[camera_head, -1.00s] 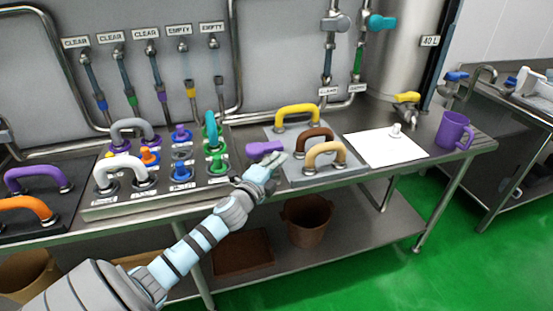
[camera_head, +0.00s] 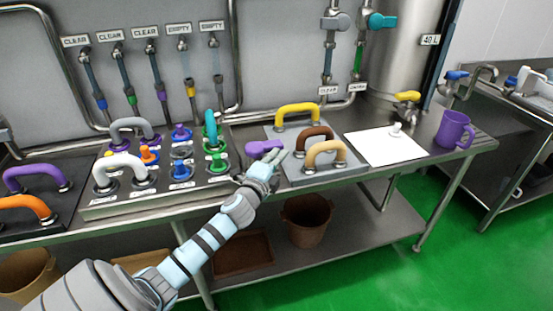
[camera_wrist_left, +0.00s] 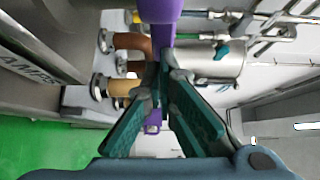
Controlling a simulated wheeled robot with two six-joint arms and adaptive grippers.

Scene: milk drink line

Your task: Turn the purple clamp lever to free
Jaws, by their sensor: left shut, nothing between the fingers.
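The purple clamp lever (camera_head: 264,147) lies roughly level on the steel table, between the valve panel and the grey handle plate. My left gripper (camera_head: 279,157) is at the right end of the lever. Its fingers are shut with nothing between them. In the left wrist view the purple lever (camera_wrist_left: 160,8) shows large at the top, and the teal fingers (camera_wrist_left: 166,58) come together just below it. I cannot tell whether they touch it. The lever's pivot is hidden. My right gripper is not in view.
The grey plate (camera_head: 345,178) with yellow, brown and tan handles stands close right of my gripper. The valve panel (camera_head: 105,206) with coloured knobs and a white handle (camera_head: 124,163) is on the left. A white sheet (camera_head: 375,152) and purple mug (camera_head: 453,130) are further right.

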